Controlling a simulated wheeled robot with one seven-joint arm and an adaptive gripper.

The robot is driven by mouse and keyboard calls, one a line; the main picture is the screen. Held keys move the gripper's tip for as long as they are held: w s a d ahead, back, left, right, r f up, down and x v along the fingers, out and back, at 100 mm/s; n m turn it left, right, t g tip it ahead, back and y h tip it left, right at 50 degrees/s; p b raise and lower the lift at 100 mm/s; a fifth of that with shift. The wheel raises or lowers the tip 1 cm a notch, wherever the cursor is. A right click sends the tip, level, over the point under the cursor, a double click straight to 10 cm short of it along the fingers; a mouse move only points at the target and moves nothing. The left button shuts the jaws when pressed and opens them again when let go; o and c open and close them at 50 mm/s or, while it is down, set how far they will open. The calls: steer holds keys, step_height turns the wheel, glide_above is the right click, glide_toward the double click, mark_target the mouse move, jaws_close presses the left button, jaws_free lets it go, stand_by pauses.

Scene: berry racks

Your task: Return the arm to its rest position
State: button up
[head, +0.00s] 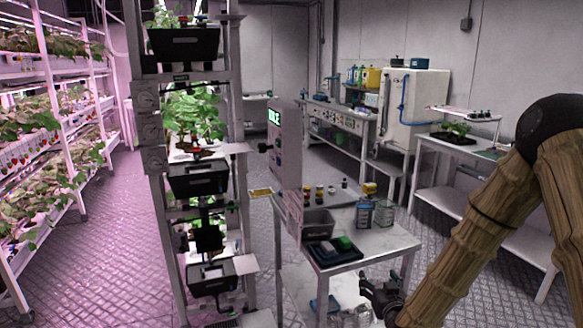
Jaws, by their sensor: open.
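My arm (470,225) shows at the right of the head view, with a wood-like brown surface and dark joints. It bends at a dark joint high at the right, and its lower link slopes down to the left. My gripper (378,298) is dark and sits at the lower end of the arm, near the bottom of the view. It is open, beside the front right part of the small white table. I see nothing held in it. The fingertips are small and partly dark against the table's lower part.
The white table (385,243) bears a grey bin, a dark tray (333,252) and bottles (364,214). A panel (285,165) stands at its left. A tall rack (237,90) holds black bins; berry racks (60,120) line the left. Another table (440,195) is behind my arm. Patterned floor lies between.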

steer(key=s+a+f+g, duration=0.2)
steer(key=s+f+g, duration=0.2)
steer(key=s+f, duration=0.65)
steer(key=s+a+f+g, duration=0.2)
steer(key=s+f+g, duration=0.2)
steer(key=s+f, duration=0.65)
steer(key=s+f+g, duration=0.3)
steer(key=s+f, duration=0.2)
steer(key=s, duration=0.7)
steer(key=s+d+f+g, duration=0.1)
steer(key=s+f+g, duration=0.3)
steer(key=s, duration=0.8)
steer(key=shift+s+d+f, duration=0.25)
steer(key=shift+s+f, duration=0.15)
